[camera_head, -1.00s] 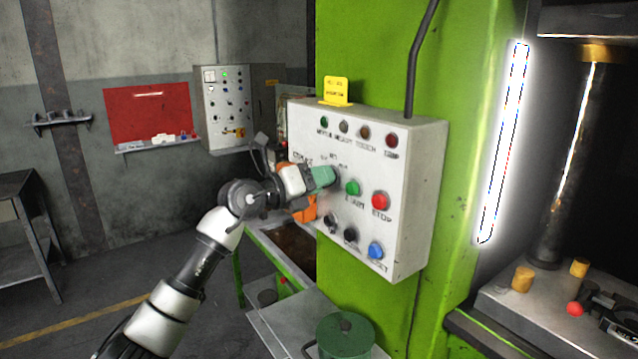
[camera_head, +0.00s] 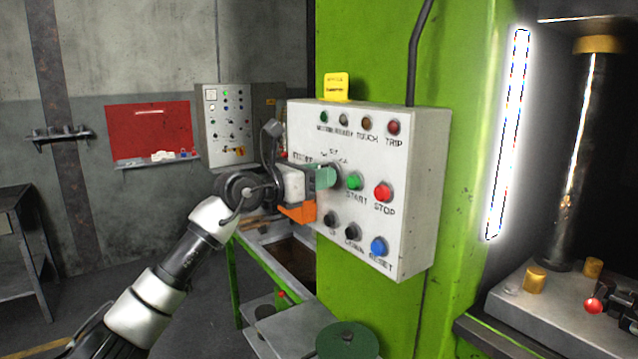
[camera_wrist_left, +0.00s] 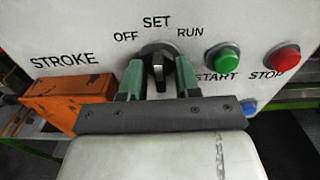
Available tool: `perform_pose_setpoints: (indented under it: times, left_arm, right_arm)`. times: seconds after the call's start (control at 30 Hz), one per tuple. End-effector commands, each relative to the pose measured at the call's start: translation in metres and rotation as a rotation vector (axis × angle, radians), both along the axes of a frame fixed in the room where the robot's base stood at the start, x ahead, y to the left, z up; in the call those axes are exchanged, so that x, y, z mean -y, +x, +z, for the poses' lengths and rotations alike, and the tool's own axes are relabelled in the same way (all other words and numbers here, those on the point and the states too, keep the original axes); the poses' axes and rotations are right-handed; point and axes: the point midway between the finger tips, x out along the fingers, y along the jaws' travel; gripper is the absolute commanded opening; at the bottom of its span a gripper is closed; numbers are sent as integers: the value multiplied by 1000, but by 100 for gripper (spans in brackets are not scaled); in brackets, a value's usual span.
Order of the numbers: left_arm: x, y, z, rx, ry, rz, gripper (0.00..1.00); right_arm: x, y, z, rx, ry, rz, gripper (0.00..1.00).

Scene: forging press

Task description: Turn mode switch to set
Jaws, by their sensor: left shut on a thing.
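The mode switch (camera_wrist_left: 158,66) is a dark round knob with a grip bar on the white control panel (camera_head: 408,215). OFF, SET and RUN are printed around it. In the left wrist view its bar looks roughly upright, in line with SET. My left gripper (camera_head: 326,177) reaches the panel from the left. Its green fingers (camera_wrist_left: 158,82) are on either side of the bar, shut on it. In the head view the fingers hide most of the switch. My right gripper is not in view.
Close right of the switch are the green START button (camera_head: 354,181) and red STOP button (camera_head: 383,191). Below are two black knobs and the blue RESET button (camera_head: 378,246). An orange block (camera_wrist_left: 70,100) shows beside the gripper. The green press column (camera_head: 470,120) stands behind.

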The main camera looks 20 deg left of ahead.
Motion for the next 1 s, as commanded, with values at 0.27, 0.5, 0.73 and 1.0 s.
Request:
perform_pose_setpoints:
  times: [0.27,0.5,0.73,1.0]
  left_arm:
    - [0,0,1,22,26,0,8]
    - [0,0,1,21,25,0,8]
    - [0,0,1,21,25,0,37]
    - [-8,-8,-2,20,25,2,37]
  right_arm:
    - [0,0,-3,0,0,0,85]
    - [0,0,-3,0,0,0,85]
    - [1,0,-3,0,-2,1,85]
    - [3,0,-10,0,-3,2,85]
